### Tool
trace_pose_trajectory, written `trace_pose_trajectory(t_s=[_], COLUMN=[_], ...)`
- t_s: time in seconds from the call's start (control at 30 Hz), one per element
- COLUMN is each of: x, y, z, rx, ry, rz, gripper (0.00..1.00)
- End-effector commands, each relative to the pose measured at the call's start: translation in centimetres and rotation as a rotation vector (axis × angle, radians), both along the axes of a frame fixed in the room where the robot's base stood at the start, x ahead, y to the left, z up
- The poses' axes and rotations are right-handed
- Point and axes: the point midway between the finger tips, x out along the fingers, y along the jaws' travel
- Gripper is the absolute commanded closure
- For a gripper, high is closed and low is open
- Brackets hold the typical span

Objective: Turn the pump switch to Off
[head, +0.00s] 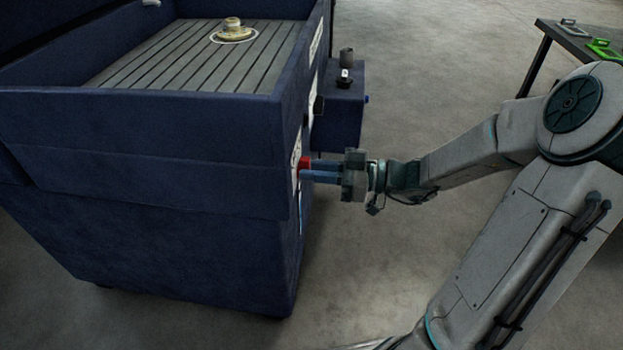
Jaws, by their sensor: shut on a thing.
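The red switch knob (304,162) sticks out of a pale plate on the right side wall of the blue machine (150,150). Its label is too small and slanted to read, and its pointer position is hidden. My gripper (310,170) reaches in level from the right, with its blue-grey fingers at the plate. It is shut on the red knob, which shows only in part by the fingertips.
A black knob (318,106) sits on the same wall farther back. A blue side box (342,120) juts out behind it, with small dark parts on top. A dark table (568,42) stands at the back right. The floor (430,90) between is clear.

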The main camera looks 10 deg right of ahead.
Motion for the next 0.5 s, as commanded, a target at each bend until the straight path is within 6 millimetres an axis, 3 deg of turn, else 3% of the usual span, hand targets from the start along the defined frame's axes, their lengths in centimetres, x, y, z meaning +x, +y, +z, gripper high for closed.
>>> trace_pose_trajectory(t_s=[0.33,0.5], x=[-0.05,-0.07], y=[-0.02,-0.01], z=[-0.22,-0.81], rx=[-0.013,-0.069], ry=[-0.03,-0.196], rz=[0.0,-0.002], gripper=[0.92,0.92])
